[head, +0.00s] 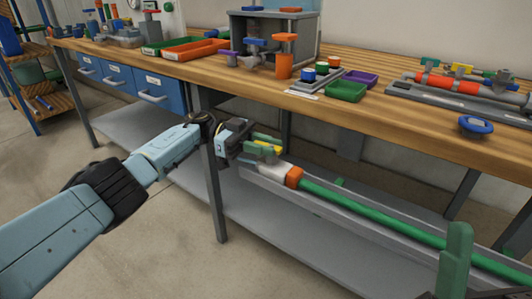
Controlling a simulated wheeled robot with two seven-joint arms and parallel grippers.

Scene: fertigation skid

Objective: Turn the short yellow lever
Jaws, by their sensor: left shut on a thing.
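An orange collar (294,177) sits on the pipe just right of and below the jaws. My right gripper is not in view.
The wooden workbench (385,115) holds trays, valves and fittings. A green upright piece (456,258) stands at the lower right. A grey shelf (270,215) lies below; the floor at left is clear.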

